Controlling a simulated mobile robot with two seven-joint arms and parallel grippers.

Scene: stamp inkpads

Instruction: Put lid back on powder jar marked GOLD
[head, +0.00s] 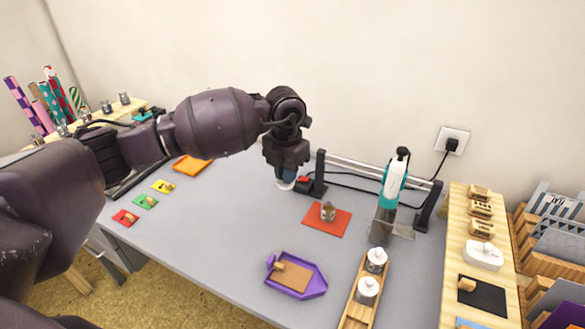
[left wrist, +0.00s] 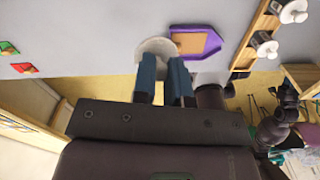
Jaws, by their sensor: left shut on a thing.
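My left gripper (head: 286,182) hangs over the grey table, left of the orange mat. It is shut on a pale round thing, perhaps the lid (left wrist: 155,47), which shows at the fingertips in the left wrist view. The fingers partly cover it. Two white-topped jars (head: 376,260) (head: 367,290) stand in a wooden tray (head: 351,311) at the right. They also show at the upper right of the left wrist view (left wrist: 262,46). No GOLD marking is readable. A small brownish-grey object (head: 328,212) stands on the orange mat (head: 318,225). My right gripper is not seen.
A purple tray (head: 317,285) lies at the front middle. A teal-and-white tool (head: 394,180) stands before a black-ended rail (head: 427,207). Small coloured pads (head: 145,202) lie at the left. A wooden shelf (head: 453,250) borders the right. The table's left middle is clear.

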